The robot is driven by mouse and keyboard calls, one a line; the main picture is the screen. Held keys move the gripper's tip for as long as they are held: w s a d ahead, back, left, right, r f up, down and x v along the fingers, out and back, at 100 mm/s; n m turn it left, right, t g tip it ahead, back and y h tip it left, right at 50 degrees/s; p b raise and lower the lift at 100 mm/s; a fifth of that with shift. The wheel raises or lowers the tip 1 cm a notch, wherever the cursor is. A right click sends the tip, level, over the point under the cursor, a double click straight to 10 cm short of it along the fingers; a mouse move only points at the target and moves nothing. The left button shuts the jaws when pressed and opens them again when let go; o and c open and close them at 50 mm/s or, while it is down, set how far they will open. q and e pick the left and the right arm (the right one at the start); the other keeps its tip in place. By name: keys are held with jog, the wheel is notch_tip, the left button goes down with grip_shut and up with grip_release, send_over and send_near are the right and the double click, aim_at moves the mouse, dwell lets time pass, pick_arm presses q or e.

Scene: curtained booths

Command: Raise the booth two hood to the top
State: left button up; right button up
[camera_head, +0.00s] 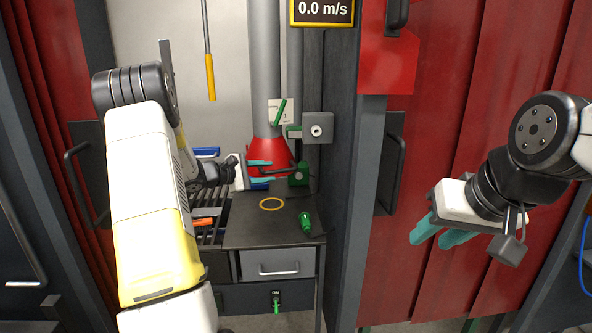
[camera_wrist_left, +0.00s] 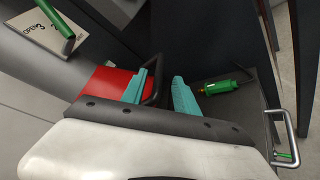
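The red hood (camera_head: 262,150) is a flared cone at the foot of a grey vertical duct (camera_head: 264,70), low over the dark bench. A black bar handle sticks out from it; in the left wrist view the handle (camera_wrist_left: 154,78) shows beside the red hood (camera_wrist_left: 108,82). My left gripper (camera_head: 259,172) is open, with its teal fingers at the hood's front. In the left wrist view the handle lies between the fingertips (camera_wrist_left: 162,88), closer to the left one; I cannot tell whether they touch. My right gripper (camera_head: 440,234) is open and empty before the red curtain, far from the hood.
A green lever (camera_head: 280,112) sits on a marked card on the duct. A grey box (camera_head: 318,127) and green clamp (camera_head: 298,176) are right of the hood. A yellow ring (camera_head: 271,204) and a green tool (camera_head: 306,222) are on the bench. A display (camera_head: 322,11) reads 0.0 m/s.

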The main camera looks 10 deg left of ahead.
aim_at(279, 170)
pick_arm(q)
jog(key=x, duration=0.7)
jog(key=shift+w+d+f, duration=0.1)
jog(key=shift+w+f, duration=0.05)
jog(key=shift+w, duration=0.25)
jog(key=shift+c, duration=0.3)
grip_shut()
dwell(0.8)
